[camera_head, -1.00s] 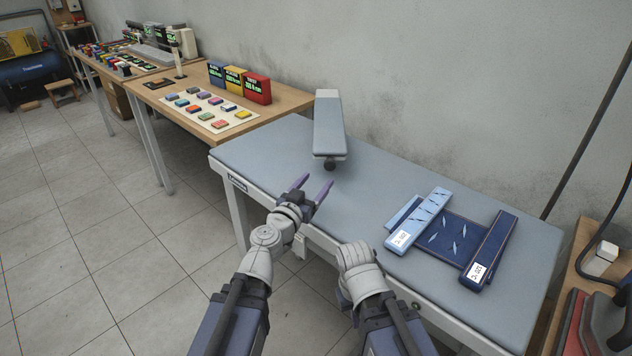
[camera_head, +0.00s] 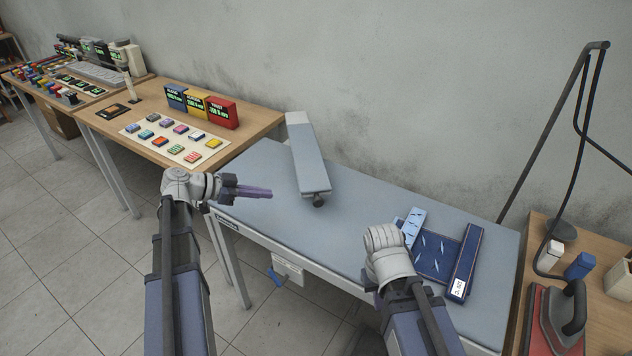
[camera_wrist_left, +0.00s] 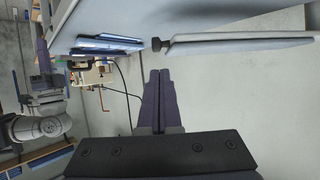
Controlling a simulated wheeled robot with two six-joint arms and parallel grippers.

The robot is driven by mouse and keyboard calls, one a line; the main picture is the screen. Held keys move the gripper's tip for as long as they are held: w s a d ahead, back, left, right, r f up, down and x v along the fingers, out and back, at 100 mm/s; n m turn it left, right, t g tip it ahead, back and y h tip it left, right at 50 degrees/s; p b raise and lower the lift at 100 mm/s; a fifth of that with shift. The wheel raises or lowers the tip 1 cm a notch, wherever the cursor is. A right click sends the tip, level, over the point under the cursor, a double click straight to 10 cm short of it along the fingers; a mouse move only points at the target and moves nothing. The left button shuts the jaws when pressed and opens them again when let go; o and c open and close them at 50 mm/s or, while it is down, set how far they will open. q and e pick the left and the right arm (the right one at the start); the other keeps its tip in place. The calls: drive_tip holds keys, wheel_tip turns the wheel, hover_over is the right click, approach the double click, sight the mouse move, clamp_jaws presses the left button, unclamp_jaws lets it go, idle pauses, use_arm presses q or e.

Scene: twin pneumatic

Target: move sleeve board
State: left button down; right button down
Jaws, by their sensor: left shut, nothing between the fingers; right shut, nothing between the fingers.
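The sleeve board (camera_head: 308,158) is a narrow grey padded board with a dark knob under its near end. It stands raised towards the back left of the grey padded table (camera_head: 350,222). In the left wrist view the sleeve board (camera_wrist_left: 245,46) shows edge-on. My left gripper (camera_head: 271,193) is shut and empty, left of the board, pointing right, apart from it. Its closed purple fingers also show in the left wrist view (camera_wrist_left: 157,80). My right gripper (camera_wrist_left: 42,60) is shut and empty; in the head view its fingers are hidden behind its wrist.
A dark blue folded piece (camera_head: 433,256) with a light blue strip lies at the table's right, partly behind my right wrist. A wooden bench (camera_head: 235,146) with coloured boxes adjoins at left. An iron (camera_head: 560,318) stands on another bench at right. The wall is close behind.

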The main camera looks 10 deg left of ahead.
use_arm(q)
drive_tip(key=b+x, duration=0.6)
drive_tip(key=x, duration=0.7)
drive_tip(key=shift+s+d+g, duration=0.15)
drive_tip(key=shift+s+g, duration=0.15)
drive_tip(key=shift+s, duration=0.05)
drive_tip(key=shift+f, duration=0.15)
drive_tip(key=w+d+n+t+y, duration=0.1)
drive_tip(key=w+d+n+t, duration=0.1)
drive_tip(key=w+d, duration=0.5)
drive_tip(key=w+d+n+t+y, duration=0.2)
drive_tip(key=w+d, duration=0.1)
drive_tip(key=d, duration=0.9)
drive_tip(key=w+d, duration=1.2)
drive_tip(key=w, duration=0.3)
drive_tip(key=shift+w, duration=0.1)
